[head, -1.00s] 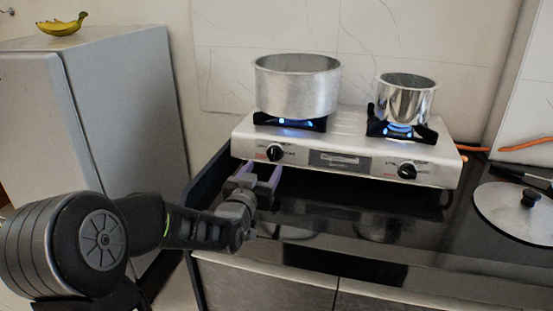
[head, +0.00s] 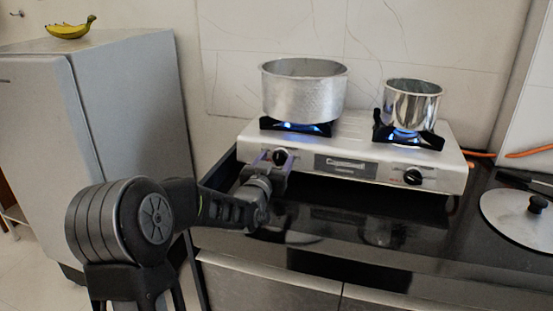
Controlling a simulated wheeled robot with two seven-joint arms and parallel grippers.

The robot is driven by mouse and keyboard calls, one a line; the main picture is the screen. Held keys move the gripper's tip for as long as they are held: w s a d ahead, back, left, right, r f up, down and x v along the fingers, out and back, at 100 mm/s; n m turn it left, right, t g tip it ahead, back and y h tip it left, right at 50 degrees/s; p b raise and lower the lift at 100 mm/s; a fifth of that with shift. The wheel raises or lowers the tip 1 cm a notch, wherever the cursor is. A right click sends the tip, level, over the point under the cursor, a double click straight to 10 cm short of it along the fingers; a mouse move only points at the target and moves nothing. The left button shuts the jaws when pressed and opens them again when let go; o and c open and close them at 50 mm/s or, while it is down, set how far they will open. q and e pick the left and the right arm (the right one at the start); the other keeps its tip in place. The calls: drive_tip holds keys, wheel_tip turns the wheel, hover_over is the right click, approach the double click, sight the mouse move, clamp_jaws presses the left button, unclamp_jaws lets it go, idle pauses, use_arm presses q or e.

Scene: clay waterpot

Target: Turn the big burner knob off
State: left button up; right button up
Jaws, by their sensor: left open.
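A silver two-burner stove (head: 345,165) stands on the black counter. The left black knob (head: 280,156) sits on its front panel below the large pot (head: 304,92). A blue flame (head: 290,127) burns under that pot. The right knob (head: 412,176) sits below the small pot (head: 412,104), where a blue flame also burns. My left gripper (head: 276,161) is open right at the left knob, with its fingers at the knob's sides; whether they touch it I cannot tell. My right gripper is not in view.
A metal lid (head: 520,216) lies on the counter at the right. An orange hose (head: 528,152) runs behind the stove's right side. A grey fridge (head: 100,130) with bananas (head: 70,28) on top stands at the left. The counter front is clear.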

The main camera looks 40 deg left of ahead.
use_arm(q)
drive_tip(key=shift+w+a, duration=0.15)
drive_tip(key=shift+w, duration=0.25)
drive_tip(key=shift+c, duration=0.5)
clamp_jaws()
